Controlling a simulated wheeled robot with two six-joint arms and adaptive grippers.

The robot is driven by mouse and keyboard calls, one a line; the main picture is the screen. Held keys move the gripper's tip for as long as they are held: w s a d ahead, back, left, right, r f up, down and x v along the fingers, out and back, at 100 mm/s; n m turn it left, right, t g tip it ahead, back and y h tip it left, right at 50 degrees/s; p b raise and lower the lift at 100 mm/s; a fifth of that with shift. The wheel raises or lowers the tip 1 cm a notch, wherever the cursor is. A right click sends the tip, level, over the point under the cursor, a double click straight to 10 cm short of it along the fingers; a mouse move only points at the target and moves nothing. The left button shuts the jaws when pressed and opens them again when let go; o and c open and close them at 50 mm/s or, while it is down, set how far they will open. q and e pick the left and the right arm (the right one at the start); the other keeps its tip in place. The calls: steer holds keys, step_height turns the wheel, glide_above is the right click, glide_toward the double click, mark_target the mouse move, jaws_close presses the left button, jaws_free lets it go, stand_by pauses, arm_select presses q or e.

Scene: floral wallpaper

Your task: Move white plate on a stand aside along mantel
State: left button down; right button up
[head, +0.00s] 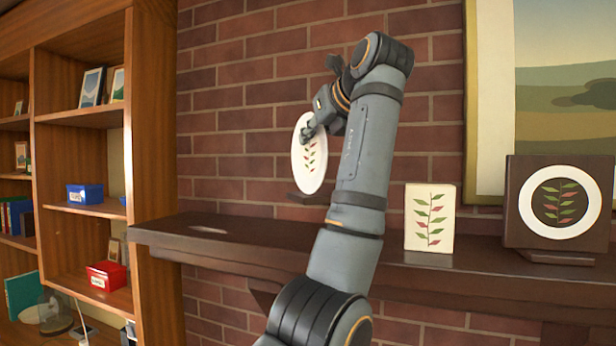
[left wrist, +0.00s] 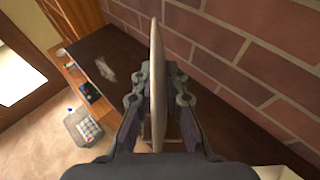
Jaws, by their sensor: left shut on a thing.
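The white plate (head: 309,160) is an upright oval disc with a red and green leaf pattern, seen in the head view above the left part of the mantel (head: 215,236). My left gripper (head: 308,133) is shut on its upper left edge. In the left wrist view the plate (left wrist: 157,80) shows edge-on between the fingers of the gripper (left wrist: 158,105). A dark piece, perhaps part of the stand (head: 308,197), shows just below the plate; my arm hides some of it. Whether it touches the mantel is unclear. My right gripper is not in view.
A cream leaf-patterned block (head: 429,218) and a dark square panel with a white ring (head: 560,203) stand on the mantel at right. A wooden bookcase (head: 155,120) adjoins its left end. The brick wall (head: 240,100) is close behind.

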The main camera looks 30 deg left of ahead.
mark_target(309, 178)
arm_select(q)
steer(key=w+a+f, duration=0.1)
steer(key=w+a+f+p, duration=0.1)
steer(key=f, duration=0.1)
steer(key=w+a+f, duration=0.1)
steer(key=f, duration=0.1)
steer(key=shift+w+f, duration=0.2)
step_height(309, 178, down, 3)
steer(key=shift+a+r+p, duration=0.1)
steer(key=shift+p, duration=1.05)
steer(key=shift+w+f, duration=0.1)
steer(key=shift+f, duration=0.15)
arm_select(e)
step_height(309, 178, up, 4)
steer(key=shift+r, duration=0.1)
arm_select(q)
steer(key=shift+f, duration=0.1)
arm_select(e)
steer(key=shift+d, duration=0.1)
arm_select(q)
steer(key=shift+f, duration=0.1)
steer(key=c, duration=1.4)
jaws_free()
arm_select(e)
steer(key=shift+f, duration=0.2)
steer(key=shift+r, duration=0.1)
